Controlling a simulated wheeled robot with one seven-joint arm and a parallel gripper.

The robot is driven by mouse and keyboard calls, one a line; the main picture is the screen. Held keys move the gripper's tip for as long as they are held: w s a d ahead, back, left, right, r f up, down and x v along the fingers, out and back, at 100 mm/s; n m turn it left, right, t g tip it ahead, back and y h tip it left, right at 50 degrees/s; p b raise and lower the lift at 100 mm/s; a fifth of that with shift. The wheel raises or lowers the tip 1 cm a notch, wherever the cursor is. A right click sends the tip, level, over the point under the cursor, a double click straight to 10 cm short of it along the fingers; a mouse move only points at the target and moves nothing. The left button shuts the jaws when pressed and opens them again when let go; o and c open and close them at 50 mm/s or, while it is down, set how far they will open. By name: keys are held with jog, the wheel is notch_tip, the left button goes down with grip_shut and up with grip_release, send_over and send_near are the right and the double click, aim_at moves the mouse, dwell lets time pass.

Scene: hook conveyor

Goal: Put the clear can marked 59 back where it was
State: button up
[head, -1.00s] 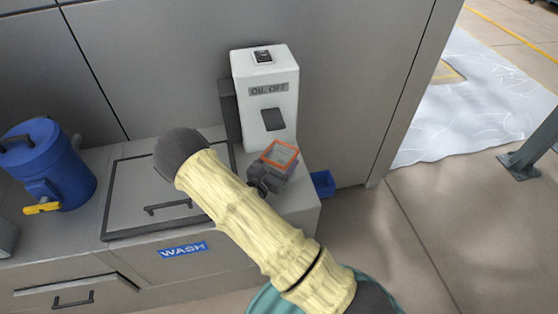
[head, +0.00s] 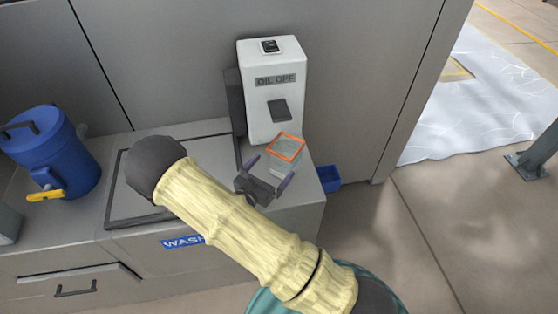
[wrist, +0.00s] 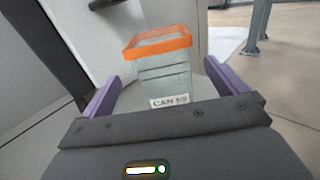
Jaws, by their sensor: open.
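The clear can (head: 284,155) has an orange rim and stands upright on the counter's right end, in front of the white dispenser marked OIL OFF. In the wrist view the can (wrist: 165,80) shows a label reading CAN 59. My gripper (head: 269,173) is open just in front of the can. In the wrist view its purple fingers (wrist: 160,90) are spread on either side of the can's near part, with a gap at each side. The can's base is partly hidden by my gripper.
The white dispenser (head: 271,95) stands behind the can against the grey wall. A small blue bin (head: 328,178) is beyond the counter's right edge. A blue drum with a yellow tap (head: 50,155) stands at the left. A WASH label (head: 181,242) marks the counter front.

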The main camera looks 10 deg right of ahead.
jog(key=shift+v, duration=1.95)
jog(key=s+d+r+m+g+y, duration=0.3)
jog(key=s+d+m+g, duration=0.8)
jog(key=m+g, duration=0.3)
notch_tip(320, 180, up, 8)
jog(key=s+a+m+t+y, duration=0.1)
jog(key=a+m+t+y, duration=0.1)
jog(key=m+y, duration=0.7)
jog(key=m+t, duration=0.1)
jog(key=m, duration=0.3)
jog(key=shift+a+r+t+y, duration=0.15)
jog(key=shift+t+y, duration=0.25)
jog(key=shift+s, duration=0.15)
